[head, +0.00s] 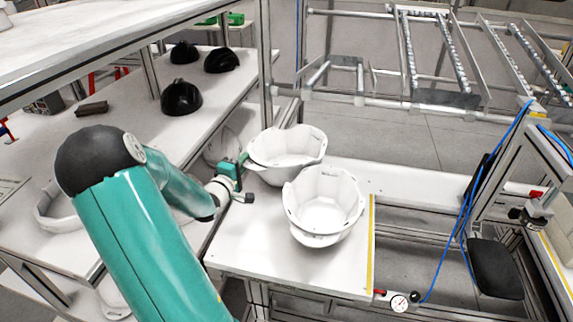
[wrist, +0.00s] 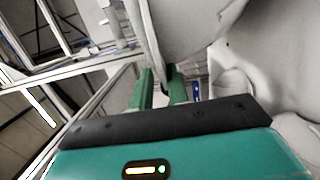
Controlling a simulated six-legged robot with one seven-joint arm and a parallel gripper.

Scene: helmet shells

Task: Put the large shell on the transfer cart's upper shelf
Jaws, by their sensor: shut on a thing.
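Two white helmet shells show in the head view, open side up. The rear shell (head: 289,148) is at the back of a white work surface (head: 255,235), and the front shell (head: 324,205) stands on that surface, overlapping it in the picture. I cannot tell their true sizes apart. My gripper (head: 245,161) is shut on the left rim of the rear shell. In the wrist view the green fingers (wrist: 162,88) pinch the edge of a white shell (wrist: 195,28). Whether its underside touches the surface is hidden. I cannot tell which structure is the transfer cart.
Several black helmets (head: 181,97) stand on a white bench (head: 140,125) at left. A yellow strip (head: 371,245) edges the work surface at right. Blue hoses (head: 470,210) hang beside a black pad (head: 494,268). A metal roller rack (head: 440,55) stands behind.

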